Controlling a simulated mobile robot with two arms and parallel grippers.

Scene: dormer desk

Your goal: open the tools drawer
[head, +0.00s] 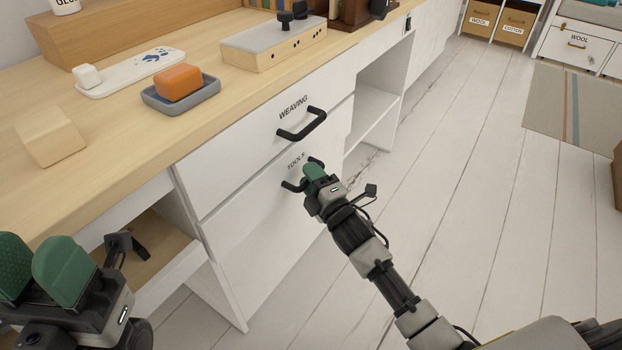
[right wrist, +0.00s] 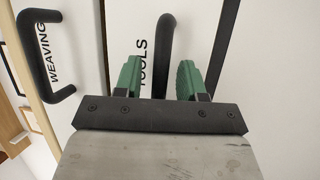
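The tools drawer (head: 262,225) is the lower white drawer front, labelled TOOLS, and sits shut, flush in the desk. Its black bar handle (head: 290,187) is partly hidden by my right gripper (head: 316,172). In the right wrist view, the tools handle (right wrist: 166,40) stands between the two green fingertips of the right gripper (right wrist: 159,78). The fingers are apart, with a visible gap on the left side of the bar. My left gripper (head: 38,268) is at the lower left by the desk's front edge, fingers apart and empty, far from the drawer.
Above is the shut weaving drawer (head: 240,135) with its own black handle (head: 301,124). The desktop (head: 115,135) holds a soap dish (head: 181,97), a white tray (head: 130,72) and a wooden box (head: 274,44). The plank floor (head: 440,170) before the drawers is clear.

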